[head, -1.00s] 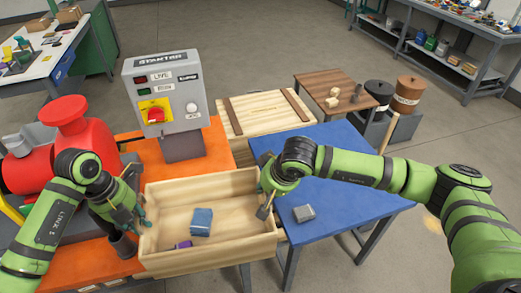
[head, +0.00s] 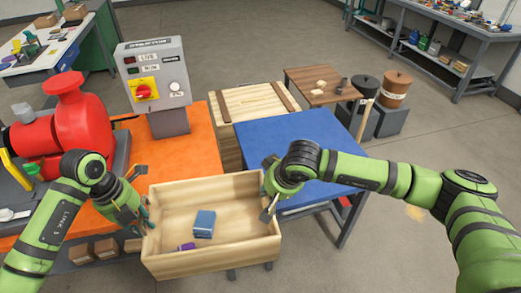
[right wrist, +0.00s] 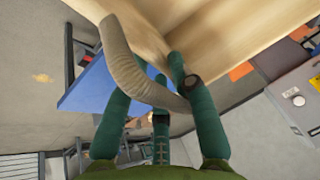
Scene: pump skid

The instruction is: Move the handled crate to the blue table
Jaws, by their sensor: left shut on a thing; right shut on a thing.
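The handled crate (head: 210,262) is an open pale wooden box, held roughly level in front of the orange and blue tables. It holds a blue block (head: 204,223) and a small purple thing (head: 187,247). My left gripper (head: 144,218) is shut at its left end; the handle there is hidden. My right gripper (head: 268,192) is shut at its right end. In the right wrist view its green fingers (right wrist: 160,100) close around a curved grey handle (right wrist: 128,65) below the crate wall (right wrist: 215,30). The blue table (head: 300,140) stands behind and right of the crate; its visible top looks clear.
The orange table (head: 185,165) carries a red pump (head: 65,125) and a grey starter box (head: 158,85). A wooden crate (head: 250,103) and a brown table (head: 322,82) stand behind the blue table. Open floor (head: 390,240) lies at the right front.

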